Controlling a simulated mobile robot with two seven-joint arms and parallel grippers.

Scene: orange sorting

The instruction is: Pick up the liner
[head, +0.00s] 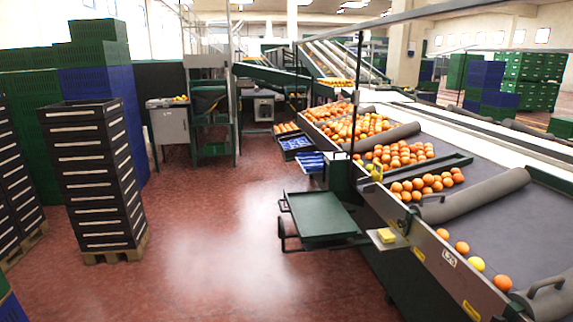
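No single thing is clearly a liner. Blue, patterned tray-like pieces show beside the sorting line: one (296,143) lies in a dark crate, and another (310,161) sits just nearer. Either may be a liner, but they are too small to tell. Neither of my grippers is in view, and nothing is seen held.
An empty green platform (322,215) stands left of the sloping conveyor (480,216), which carries oranges. A yellow block (386,236) sits on a small ledge. Stacked black crates (92,180) stand on a pallet at left. The red floor (215,230) between is clear.

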